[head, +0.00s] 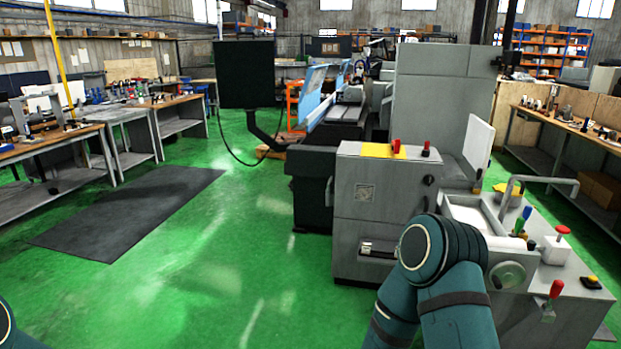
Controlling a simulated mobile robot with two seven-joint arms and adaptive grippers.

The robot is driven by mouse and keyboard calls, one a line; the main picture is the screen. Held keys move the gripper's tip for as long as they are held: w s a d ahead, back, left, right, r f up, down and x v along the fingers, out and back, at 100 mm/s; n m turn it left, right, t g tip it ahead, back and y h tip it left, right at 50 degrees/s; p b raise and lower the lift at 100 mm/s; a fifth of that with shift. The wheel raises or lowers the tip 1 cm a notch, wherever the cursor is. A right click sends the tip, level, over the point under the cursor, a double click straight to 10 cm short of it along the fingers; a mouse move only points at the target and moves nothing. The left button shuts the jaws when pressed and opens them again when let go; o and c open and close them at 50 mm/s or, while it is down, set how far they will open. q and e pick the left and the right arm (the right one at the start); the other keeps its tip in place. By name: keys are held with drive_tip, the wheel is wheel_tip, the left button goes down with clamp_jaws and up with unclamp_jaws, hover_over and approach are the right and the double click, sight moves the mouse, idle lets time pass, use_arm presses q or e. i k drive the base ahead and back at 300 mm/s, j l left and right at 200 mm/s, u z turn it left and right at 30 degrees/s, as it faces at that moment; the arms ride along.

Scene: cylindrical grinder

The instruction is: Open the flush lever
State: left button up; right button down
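The grey cylindrical grinder (430,95) stands in the middle and right of the head view. At its near right is a grey unit (525,315) with several coloured handles: a red-topped knob (563,231), a red lever (556,289) low on the front face, a blue handle (527,212) and a green handle (518,227). I cannot tell from the picture which of them is the flush lever. My teal right arm rises in front of the grinder, left of these handles, and hides part of the machine.
A dark screen (245,74) hangs on an arm left of the grinder. A bent grey pipe (540,180) rises above the handle unit. Workbenches (45,148) line the left, and another bench (570,125) stands at right. The green floor left of the grinder is open, with a dark mat (130,213).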

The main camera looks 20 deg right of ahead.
sight(520, 223)
drive_tip(key=i+l+z, duration=0.2)
drive_tip(key=i+z, duration=0.25)
drive_tip(key=i, duration=0.15)
drive_tip(key=i+z, duration=0.4)
drive_tip(key=i, duration=0.15)
drive_tip(key=i+z, duration=0.1)
drive_tip(key=i, duration=0.65)
drive_tip(key=i+j+z, duration=0.15)
drive_tip(key=i, duration=0.6)
drive_tip(key=i+z, duration=0.2)
drive_tip(key=i, duration=0.15)
drive_tip(key=i+j+z, duration=0.2)
drive_tip(key=i, duration=0.2)
drive_tip(key=l, duration=0.35)
drive_tip(key=i+l, duration=0.15)
drive_tip(key=l, duration=0.25)
